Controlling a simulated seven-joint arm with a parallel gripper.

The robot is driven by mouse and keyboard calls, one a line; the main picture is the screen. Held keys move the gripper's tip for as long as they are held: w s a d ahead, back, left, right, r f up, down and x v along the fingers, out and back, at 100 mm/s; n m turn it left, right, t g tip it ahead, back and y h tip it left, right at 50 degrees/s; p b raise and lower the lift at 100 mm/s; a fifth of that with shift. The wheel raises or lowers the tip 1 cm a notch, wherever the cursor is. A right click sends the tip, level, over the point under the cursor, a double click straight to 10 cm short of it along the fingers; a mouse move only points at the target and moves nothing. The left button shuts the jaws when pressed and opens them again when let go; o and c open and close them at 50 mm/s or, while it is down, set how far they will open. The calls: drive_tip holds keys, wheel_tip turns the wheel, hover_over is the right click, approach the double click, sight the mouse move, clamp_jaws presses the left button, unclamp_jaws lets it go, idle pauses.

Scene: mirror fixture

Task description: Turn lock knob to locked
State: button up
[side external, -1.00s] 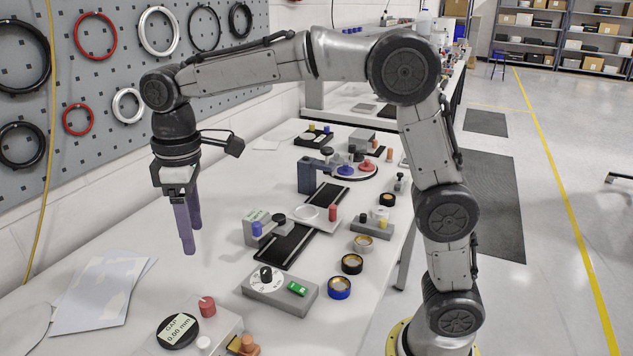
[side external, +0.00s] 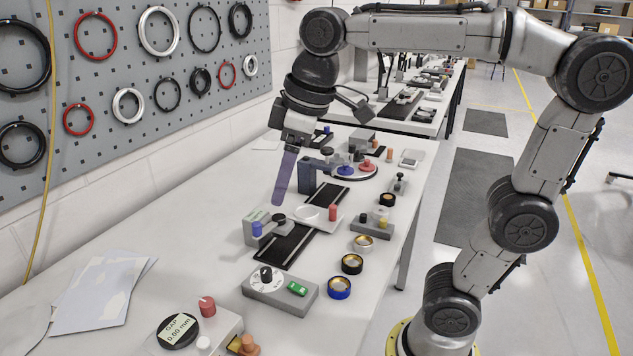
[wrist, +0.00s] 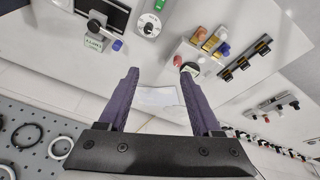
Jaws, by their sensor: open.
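A grey box (side external: 280,290) on the bench carries a black knob (side external: 266,273) on a round white dial (side external: 265,281), with a green switch (side external: 297,288) beside it. I take this to be the lock knob; its markings are too small to read. In the wrist view the dial and knob (wrist: 148,26) show at the top, beyond the fingertips. My gripper (side external: 277,204) has purple fingers, tilted and pointing down, above and behind the box in the side view. In the wrist view my gripper (wrist: 159,72) is open and empty, its fingers wide apart.
A grey block with a blue knob (side external: 257,229) stands beside a black rail (side external: 285,246), near below my fingers. Tape rolls (side external: 340,287) line the right edge. Papers (side external: 103,290) lie left; bench between is clear.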

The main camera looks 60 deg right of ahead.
drive_tip(key=shift+t, duration=0.4)
drive_tip(key=shift+s+d+f, duration=0.15)
drive_tip(key=shift+s+d, duration=0.15)
drive_tip(key=shift+s, duration=0.5)
drive_tip(key=shift+s+d+f, duration=0.15)
drive_tip(key=shift+s+d, duration=0.1)
drive_tip(key=shift+s, duration=0.55)
drive_tip(key=shift+s+d+f, duration=0.15)
drive_tip(key=shift+s+d, duration=0.15)
drive_tip(key=shift+s, duration=0.5)
drive_tip(key=s+d+f+m+t, duration=0.1)
drive_tip(key=s+f+m, duration=0.3)
drive_tip(key=f, duration=0.5)
drive_tip(key=s, duration=0.2)
drive_tip(key=shift+s+d+f, duration=0.15)
drive_tip(key=shift+s+f, duration=0.05)
drive_tip(key=shift+s, duration=0.2)
